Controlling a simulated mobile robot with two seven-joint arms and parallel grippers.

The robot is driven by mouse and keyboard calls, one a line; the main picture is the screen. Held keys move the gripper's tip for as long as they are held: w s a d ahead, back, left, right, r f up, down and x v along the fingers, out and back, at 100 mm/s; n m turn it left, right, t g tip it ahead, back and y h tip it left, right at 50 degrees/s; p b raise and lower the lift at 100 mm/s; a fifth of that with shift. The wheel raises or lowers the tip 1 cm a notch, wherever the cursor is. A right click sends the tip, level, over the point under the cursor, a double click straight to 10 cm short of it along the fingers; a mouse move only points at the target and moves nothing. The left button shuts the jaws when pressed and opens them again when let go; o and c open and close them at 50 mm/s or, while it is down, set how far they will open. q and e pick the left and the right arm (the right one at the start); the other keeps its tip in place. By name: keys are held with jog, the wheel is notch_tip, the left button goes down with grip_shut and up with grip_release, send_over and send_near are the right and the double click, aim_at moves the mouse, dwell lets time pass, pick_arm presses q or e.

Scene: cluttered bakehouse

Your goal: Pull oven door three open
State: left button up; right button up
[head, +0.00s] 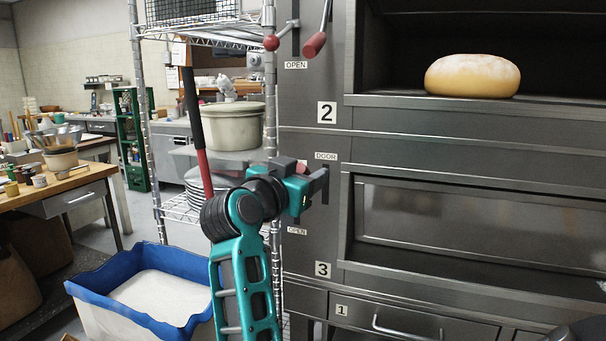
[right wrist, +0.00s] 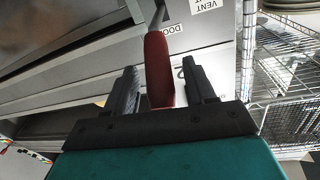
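Oven door three (head: 470,222) is a grey steel door with a long dark window, and it looks shut. Its lever has a red grip (right wrist: 158,70), seen in the right wrist view beneath a "DOOR" label. My right gripper (head: 318,182) is at the lever panel left of the door, between the "DOOR" and "OPEN" labels. In the right wrist view my right gripper (right wrist: 160,80) has its dark fingers apart, one on each side of the red grip, with gaps showing. In the head view the gripper hides most of the lever.
Deck two above is open with a round loaf (head: 472,76) inside. A lever with red ends (head: 314,44) hangs beside it. A wire shelf rack (head: 205,40) with a pot (head: 232,126) stands left of the oven. A blue-rimmed tub (head: 150,290) is on the floor at lower left.

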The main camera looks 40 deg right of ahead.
grip_shut()
pick_arm(q)
jog(key=shift+s+f, duration=0.1)
jog(key=shift+s, duration=0.05)
jog(key=shift+a+f, duration=0.1)
pick_arm(e)
jog(key=shift+f, duration=0.15)
